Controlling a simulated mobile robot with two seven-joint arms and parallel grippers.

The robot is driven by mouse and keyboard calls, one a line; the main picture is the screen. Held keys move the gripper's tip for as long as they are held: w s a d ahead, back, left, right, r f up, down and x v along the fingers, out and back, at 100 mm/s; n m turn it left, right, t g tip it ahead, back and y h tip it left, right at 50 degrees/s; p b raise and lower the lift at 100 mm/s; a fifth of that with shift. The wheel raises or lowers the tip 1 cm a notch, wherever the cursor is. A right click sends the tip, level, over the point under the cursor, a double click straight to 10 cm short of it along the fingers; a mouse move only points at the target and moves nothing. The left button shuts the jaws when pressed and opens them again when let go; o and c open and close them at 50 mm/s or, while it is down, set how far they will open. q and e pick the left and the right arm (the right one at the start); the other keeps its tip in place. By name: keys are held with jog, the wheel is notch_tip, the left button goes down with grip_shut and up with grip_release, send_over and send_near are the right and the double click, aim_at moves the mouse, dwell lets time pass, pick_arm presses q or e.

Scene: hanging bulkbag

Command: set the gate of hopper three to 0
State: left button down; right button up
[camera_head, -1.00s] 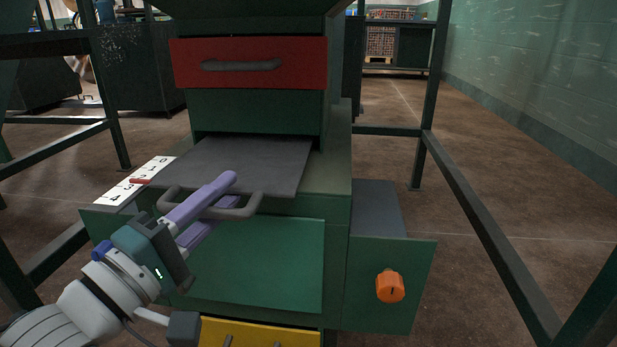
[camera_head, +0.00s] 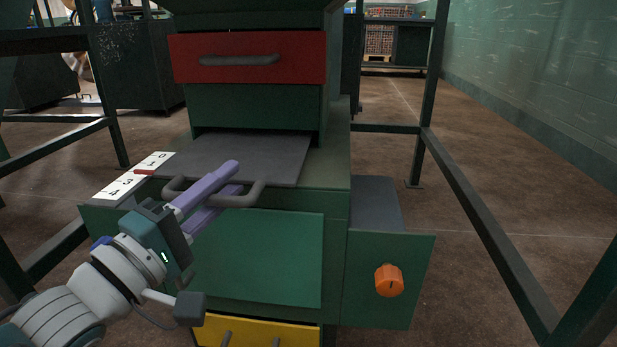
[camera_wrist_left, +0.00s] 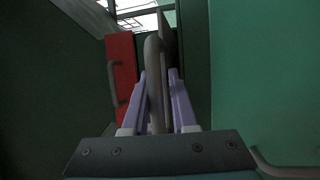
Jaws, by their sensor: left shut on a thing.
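The gate is a dark grey slide plate (camera_head: 245,155) sticking out of the slot in the green hopper housing. A grey loop handle (camera_head: 240,198) is at its front edge. A white scale (camera_head: 133,178) with black numbers lies left of the plate. A red pointer (camera_head: 145,172) at the plate's left edge lies across the scale just below the 1, hiding the 2. My left gripper (camera_head: 222,182) is shut on the handle, lilac fingers either side of its bar. The wrist view shows the handle (camera_wrist_left: 155,85) between the fingers. My right gripper is out of view.
A red panel with a grey handle (camera_head: 248,45) is above the slot. A green box with an orange knob (camera_head: 389,281) stands at the right, a yellow panel (camera_head: 258,333) below. Dark green frame posts (camera_head: 425,110) flank the housing. The floor at the right is clear.

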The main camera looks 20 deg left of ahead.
pick_arm(q)
jog(key=w, duration=0.3)
jog(key=shift+w+a+r+b, duration=0.15)
jog(key=shift+a+r+b, duration=0.2)
jog(key=shift+a+b, duration=0.05)
jog(key=c, duration=0.9)
grip_release()
jog(key=shift+o, duration=0.3)
jog(key=shift+f, duration=0.15)
jog(key=shift+s+f, duration=0.15)
jog(key=shift+s, duration=0.05)
